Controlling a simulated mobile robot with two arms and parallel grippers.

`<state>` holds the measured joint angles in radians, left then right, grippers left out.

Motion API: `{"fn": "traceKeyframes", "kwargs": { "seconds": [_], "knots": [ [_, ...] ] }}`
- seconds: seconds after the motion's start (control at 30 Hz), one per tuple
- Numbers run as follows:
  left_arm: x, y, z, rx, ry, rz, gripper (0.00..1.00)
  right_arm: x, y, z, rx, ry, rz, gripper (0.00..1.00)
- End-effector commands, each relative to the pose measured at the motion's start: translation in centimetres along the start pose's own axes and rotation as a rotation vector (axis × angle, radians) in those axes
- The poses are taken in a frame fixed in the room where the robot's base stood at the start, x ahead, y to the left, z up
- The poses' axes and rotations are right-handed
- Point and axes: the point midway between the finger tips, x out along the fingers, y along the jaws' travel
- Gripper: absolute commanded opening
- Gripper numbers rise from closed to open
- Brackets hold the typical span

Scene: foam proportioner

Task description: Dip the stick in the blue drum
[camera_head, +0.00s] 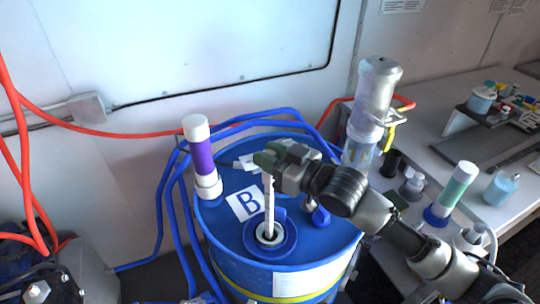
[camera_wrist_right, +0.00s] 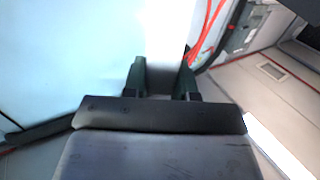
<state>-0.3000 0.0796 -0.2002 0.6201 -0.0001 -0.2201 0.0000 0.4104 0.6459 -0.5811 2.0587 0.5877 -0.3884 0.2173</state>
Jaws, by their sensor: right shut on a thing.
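The blue drum (camera_head: 335,243) stands in the lower middle of the head view, with a white label marked B on its lid. A raised blue ring (camera_head: 288,246) surrounds an opening near the front of the lid. My right gripper (camera_head: 268,163) is above the lid and shut on the white stick (camera_head: 269,205). The stick hangs close to upright, its lower end reaching into the ring; how deep is hidden. In the right wrist view, the gripper's fingers (camera_wrist_right: 161,82) stand either side of a washed-out white shape. My left gripper is not in view.
A purple-and-white cylinder (camera_head: 203,158) stands at the drum's left rear. Blue hoses (camera_head: 168,215) curve around the drum. A clear-and-grey canister (camera_head: 373,100) stands behind it at right. A bench (camera_head: 430,135) at right holds bottles, a green-banded tube (camera_head: 458,187) and small parts.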

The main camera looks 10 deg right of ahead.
Motion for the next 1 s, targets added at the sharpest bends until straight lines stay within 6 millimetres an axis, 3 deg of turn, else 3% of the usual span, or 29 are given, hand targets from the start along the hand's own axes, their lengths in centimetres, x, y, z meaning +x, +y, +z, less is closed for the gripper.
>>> {"fn": "traceKeyframes", "kwargs": {
  "seconds": [0.03, 0.67, 1.0],
  "knots": [
    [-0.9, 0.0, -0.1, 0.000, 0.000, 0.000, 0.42, 0.0, 0.0, -1.0, -0.001, 0.002, 0.000, 0.00],
    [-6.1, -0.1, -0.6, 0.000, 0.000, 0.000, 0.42, 0.0, 0.0, -6.7, -0.001, 0.001, 0.000, 0.00],
    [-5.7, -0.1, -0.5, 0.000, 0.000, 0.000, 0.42, 0.0, 0.0, -9.3, -0.002, 0.003, 0.000, 0.00]
  ]
}}
